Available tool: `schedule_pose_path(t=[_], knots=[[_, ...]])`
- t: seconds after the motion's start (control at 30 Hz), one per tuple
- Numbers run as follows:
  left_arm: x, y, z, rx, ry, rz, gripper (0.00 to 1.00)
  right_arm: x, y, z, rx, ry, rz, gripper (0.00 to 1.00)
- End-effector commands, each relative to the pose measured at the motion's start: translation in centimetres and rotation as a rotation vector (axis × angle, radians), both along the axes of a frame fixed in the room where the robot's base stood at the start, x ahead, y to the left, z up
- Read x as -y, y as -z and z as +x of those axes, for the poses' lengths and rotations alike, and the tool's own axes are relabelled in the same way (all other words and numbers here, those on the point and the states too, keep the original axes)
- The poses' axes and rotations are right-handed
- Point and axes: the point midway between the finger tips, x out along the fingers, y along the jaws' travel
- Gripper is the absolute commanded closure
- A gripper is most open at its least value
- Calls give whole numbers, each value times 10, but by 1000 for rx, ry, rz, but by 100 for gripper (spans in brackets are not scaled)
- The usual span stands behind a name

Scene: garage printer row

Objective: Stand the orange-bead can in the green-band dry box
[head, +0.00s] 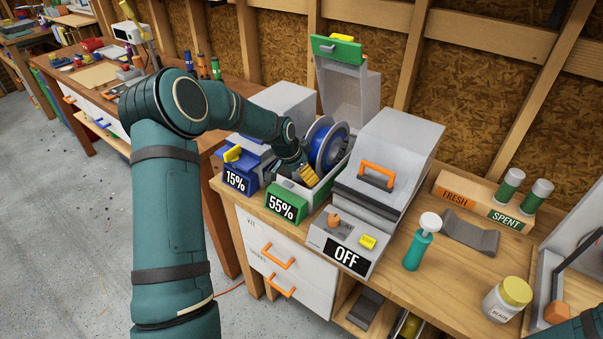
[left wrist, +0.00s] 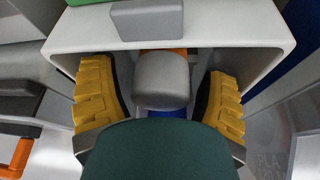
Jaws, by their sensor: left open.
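The green-band dry box (head: 283,206), reading 55%, stands on the bench with its lid (head: 338,51) raised; its pale rim (left wrist: 262,32) frames the left wrist view. My left gripper (head: 308,177) reaches down into its front part, beside a blue spool (head: 329,146). In the left wrist view, the yellow-padded fingers are open on both sides of a can with a grey top (left wrist: 162,80), with gaps showing. Orange shows behind that top and blue below it. The can's lower part is hidden. My right gripper is out of view.
A blue-fronted box (head: 238,178) reading 15% stands to the left, and a closed box (head: 347,250) reading OFF to the right.

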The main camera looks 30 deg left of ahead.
Motion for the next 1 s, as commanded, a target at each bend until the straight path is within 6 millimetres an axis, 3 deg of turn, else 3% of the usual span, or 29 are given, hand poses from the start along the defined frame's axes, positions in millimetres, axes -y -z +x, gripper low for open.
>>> schedule_pose_path(t=[0.17, 0.7, 1.0], knots=[[-2, -12, -2, 3, -1, 1, 25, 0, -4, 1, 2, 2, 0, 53], [-14, -103, -38, 1, -1, 0, 25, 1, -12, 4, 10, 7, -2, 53], [-15, -114, -44, 0, 1, 0, 25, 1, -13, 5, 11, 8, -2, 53]])
